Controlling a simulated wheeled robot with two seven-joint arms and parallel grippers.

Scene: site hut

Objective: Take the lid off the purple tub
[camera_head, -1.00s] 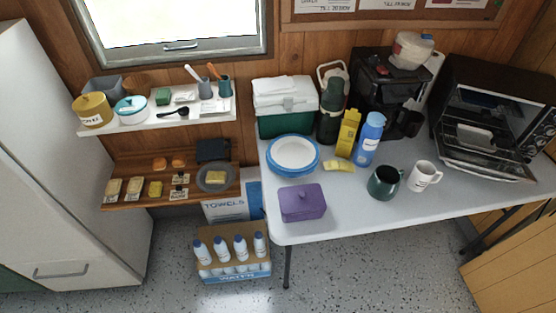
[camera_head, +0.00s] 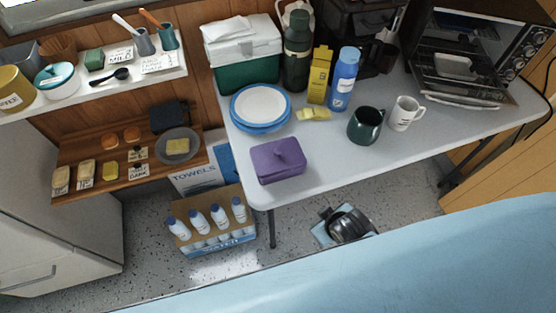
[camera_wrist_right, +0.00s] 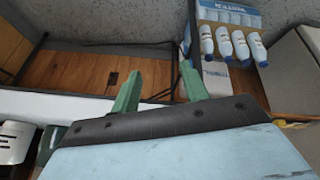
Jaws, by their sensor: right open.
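The purple tub (camera_head: 278,170) stands on the near left corner of the grey table. The tub is not recognisable in that view. My left gripper is not in view.
Blue-rimmed plates (camera_head: 261,107) and a yellow sponge (camera_head: 313,114) lie behind the tub. A dark green mug (camera_head: 365,126) and a white mug (camera_head: 404,113) stand to its right. Water bottles (camera_head: 200,221) stand in a carton on the floor. The table between tub and mugs is clear.

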